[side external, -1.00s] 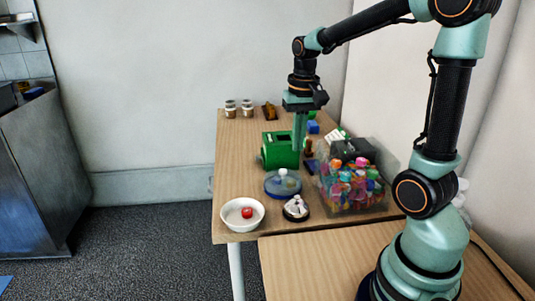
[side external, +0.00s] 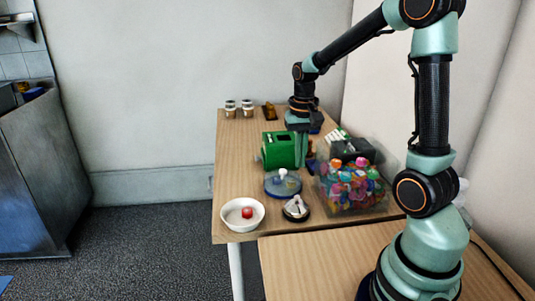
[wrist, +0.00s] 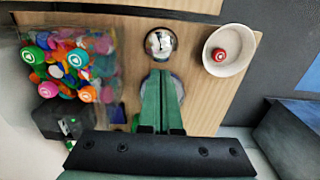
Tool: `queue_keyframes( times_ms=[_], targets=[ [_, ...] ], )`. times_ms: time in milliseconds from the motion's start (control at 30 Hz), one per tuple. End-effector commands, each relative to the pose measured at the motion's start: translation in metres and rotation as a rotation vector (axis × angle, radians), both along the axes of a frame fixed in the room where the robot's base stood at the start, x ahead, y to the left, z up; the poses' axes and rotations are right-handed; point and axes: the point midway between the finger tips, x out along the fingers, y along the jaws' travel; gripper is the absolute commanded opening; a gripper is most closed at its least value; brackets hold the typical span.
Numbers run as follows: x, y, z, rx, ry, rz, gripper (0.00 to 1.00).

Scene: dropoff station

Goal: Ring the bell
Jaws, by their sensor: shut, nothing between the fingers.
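The bell (side external: 296,209), a silver dome on a dark round base, stands near the front edge of the table. It shows at the top middle of the wrist view (wrist: 160,42), clear of my fingers. My gripper (side external: 302,165) points down with its long green fingers together and empty. In the side view it is beside the green box and behind the bell. In the wrist view its fingertips (wrist: 161,75) overlap a blue round dish with a clear lid, hiding part of it. I cannot tell whether they touch it.
The blue lidded dish (side external: 283,185) stands just behind the bell. A white bowl (side external: 231,222) with a red item (side external: 247,212) is to its left. A clear bin (side external: 350,203) of colourful pieces is to the right. The green box (side external: 278,150) and several cups stand farther back.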

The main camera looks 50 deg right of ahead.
Motion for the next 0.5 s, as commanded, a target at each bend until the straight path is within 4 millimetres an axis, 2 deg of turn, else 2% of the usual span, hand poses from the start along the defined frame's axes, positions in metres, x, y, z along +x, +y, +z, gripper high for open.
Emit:
queue_keyframes(
  times_ms=[100, 300, 500],
  targets=[
    [-0.001, 0.001, -0.025, 0.002, 0.005, 0.000, 0.00],
    [-0.001, 0.001, -0.062, 0.001, 0.004, 0.000, 0.00],
    [0.000, 0.001, -0.086, 0.001, 0.002, 0.000, 0.00]
  ],
)
